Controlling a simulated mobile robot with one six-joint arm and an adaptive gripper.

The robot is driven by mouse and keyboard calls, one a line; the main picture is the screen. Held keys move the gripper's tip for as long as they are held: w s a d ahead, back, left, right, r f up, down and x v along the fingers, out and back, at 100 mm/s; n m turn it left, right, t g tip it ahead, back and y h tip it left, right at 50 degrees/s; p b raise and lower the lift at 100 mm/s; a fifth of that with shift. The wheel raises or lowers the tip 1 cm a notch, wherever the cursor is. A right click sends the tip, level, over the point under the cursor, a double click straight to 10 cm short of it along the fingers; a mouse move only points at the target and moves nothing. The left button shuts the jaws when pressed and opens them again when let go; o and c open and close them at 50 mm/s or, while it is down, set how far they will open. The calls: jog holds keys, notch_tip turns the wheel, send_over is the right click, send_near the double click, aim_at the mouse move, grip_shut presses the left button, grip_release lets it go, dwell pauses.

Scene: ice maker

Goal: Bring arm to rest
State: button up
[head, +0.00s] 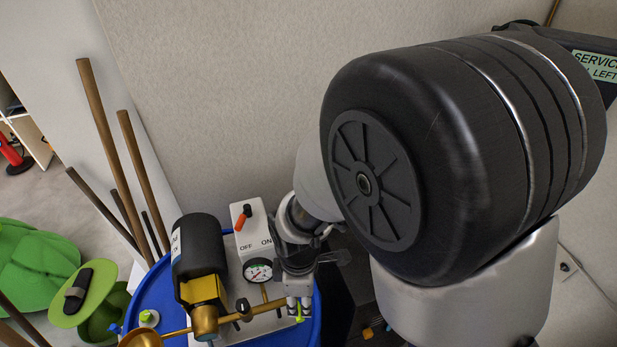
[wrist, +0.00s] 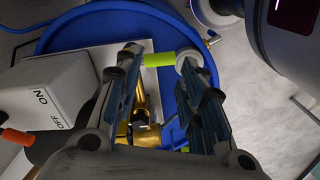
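My gripper (head: 299,308) points down over the right part of the blue barrel top (head: 312,335). In the wrist view its two fingers (wrist: 158,68) stand apart with a clear gap. A small yellow-green cylinder (wrist: 158,62) shows between or just beyond the fingertips; I cannot tell whether they touch it. It also shows just under the gripper in the head view (head: 300,318). My arm's large black joint fills the right of the head view and hides what is behind it.
On the barrel are a black motor (head: 198,245), a brass pipe (head: 240,316), a gauge (head: 258,271) and a white switch box (head: 249,225) with an orange-tipped lever (head: 242,218), all close left of my gripper. Wooden poles (head: 107,150) lean behind at left. A plain wall (head: 230,100) stands behind.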

jog(key=s+d+r+m+t+b, duration=0.2)
jog(key=s+d+r+m+b, duration=0.2)
jog(key=d+m+b, duration=0.2)
jog(key=s+d+r+m+t+b, duration=0.2)
jog(key=s+d+r+m+b, duration=0.3)
jog(key=m, duration=0.6)
jog(key=d+b, duration=0.2)
jog(key=d, duration=0.1)
jog(key=shift+t, duration=0.3)
jog(key=shift+d, duration=0.1)
dwell(0.4)
